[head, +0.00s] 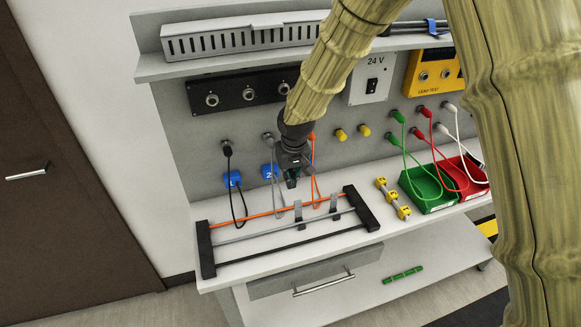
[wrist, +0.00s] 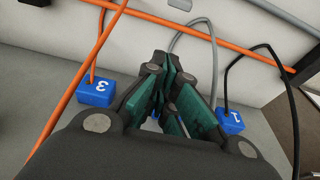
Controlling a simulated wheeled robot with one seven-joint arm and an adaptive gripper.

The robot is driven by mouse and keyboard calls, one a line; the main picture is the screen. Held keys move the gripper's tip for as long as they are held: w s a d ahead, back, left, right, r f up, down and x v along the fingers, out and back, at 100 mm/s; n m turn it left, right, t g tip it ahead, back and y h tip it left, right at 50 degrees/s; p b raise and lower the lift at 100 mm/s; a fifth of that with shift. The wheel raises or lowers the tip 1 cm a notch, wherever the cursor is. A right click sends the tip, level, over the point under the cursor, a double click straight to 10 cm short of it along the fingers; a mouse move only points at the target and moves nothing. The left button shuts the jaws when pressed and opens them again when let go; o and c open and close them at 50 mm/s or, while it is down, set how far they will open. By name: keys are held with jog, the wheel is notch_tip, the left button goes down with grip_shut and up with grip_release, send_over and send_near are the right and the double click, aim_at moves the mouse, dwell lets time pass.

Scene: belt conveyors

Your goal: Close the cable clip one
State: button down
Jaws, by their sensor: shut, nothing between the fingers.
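Two small dark-grey upright clips stand on the cable rack, a left clip (head: 299,215) and a right clip (head: 334,206). No number shows on either, so I cannot tell which is clip one. They look raised across the orange and grey cables, but their tops are too small to judge. My gripper (head: 291,182) points down above and behind the rack, left of the right clip and apart from both. In the wrist view its green-padded fingers (wrist: 168,75) are together with nothing between them.
The rack's black end bars, left (head: 206,249) and right (head: 361,208), hold long orange, grey and black cables. Blue numbered blocks, one (head: 232,180) and two (head: 268,171), sit behind with looping wires. Block three (wrist: 96,90) shows in the wrist view. Green (head: 425,205) and red bins stand right.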

aim_at(298, 209)
jog(key=p+x, duration=0.1)
jog(key=x, duration=0.1)
jog(key=shift+a+f, duration=0.1)
jog(key=shift+f, duration=0.25)
jog(key=s, duration=0.1)
jog(key=s+p, duration=0.1)
jog(key=s+d, duration=0.1)
jog(key=shift+s+r+p, duration=0.1)
jog(key=shift+r+p, duration=0.2)
jog(key=shift+p, duration=0.05)
jog(key=shift+s+d+f, duration=0.1)
jog(key=shift+s+f, duration=0.1)
jog(key=shift+d+f+b, duration=0.1)
jog(key=shift+b, duration=0.2)
